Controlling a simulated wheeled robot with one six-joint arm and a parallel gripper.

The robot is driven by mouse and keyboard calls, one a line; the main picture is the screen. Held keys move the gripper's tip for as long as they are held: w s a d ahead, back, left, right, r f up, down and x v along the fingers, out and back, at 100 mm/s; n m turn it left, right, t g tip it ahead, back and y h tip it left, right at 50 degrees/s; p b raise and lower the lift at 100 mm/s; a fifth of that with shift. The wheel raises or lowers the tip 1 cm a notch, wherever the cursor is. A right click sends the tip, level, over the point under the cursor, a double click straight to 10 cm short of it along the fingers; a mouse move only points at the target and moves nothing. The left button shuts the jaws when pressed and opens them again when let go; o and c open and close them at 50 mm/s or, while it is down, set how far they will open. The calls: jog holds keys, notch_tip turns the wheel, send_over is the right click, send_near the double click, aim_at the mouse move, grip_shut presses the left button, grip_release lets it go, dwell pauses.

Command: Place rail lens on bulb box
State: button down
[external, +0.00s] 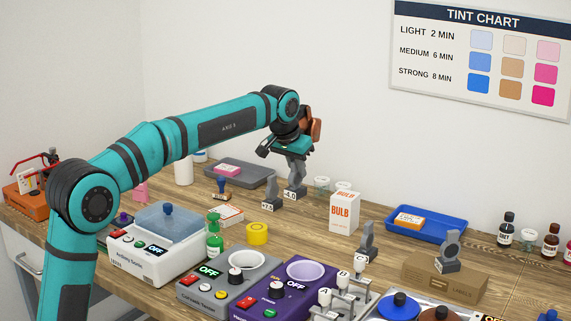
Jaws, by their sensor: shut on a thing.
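My gripper (296,155) is shut on a grey rail lens (296,178) with a small tag that seems to read -4.0. The lens hangs upright below the fingers; I cannot tell for sure if its foot is clear of the table. The bulb box (344,213), white with orange BULB lettering, stands upright on the table to the right of the gripper and lower in the picture. Its visible top is bare. Another grey lens (271,190) with a tag stands just left of the held one.
Similar grey lens pieces stand right of the bulb box (367,246) and on the brown labels carton (432,283). A blue tray (457,229) lies behind them. Small jars (322,186) stand behind the bulb box. Appliances, including a purple warmer (270,300), fill the front.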

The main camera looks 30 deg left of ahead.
jog(key=shift+r, duration=0.35)
jog(key=shift+w+d+r, duration=0.2)
jog(key=w+d+r, duration=0.6)
jog(key=d+r, duration=0.4)
jog(key=d, duration=0.1)
jog(key=shift+n, duration=0.4)
jog(key=shift+s+d+f, duration=0.1)
jog(key=shift+d+f, duration=0.05)
jog(key=shift+f, duration=2.3)
jog(key=shift+s+d+f, duration=0.1)
jog(key=shift+f, duration=2.3)
jog(key=shift+f, duration=0.1)
jog(key=c, duration=1.5)
grip_release()
jog(key=shift+o, duration=0.2)
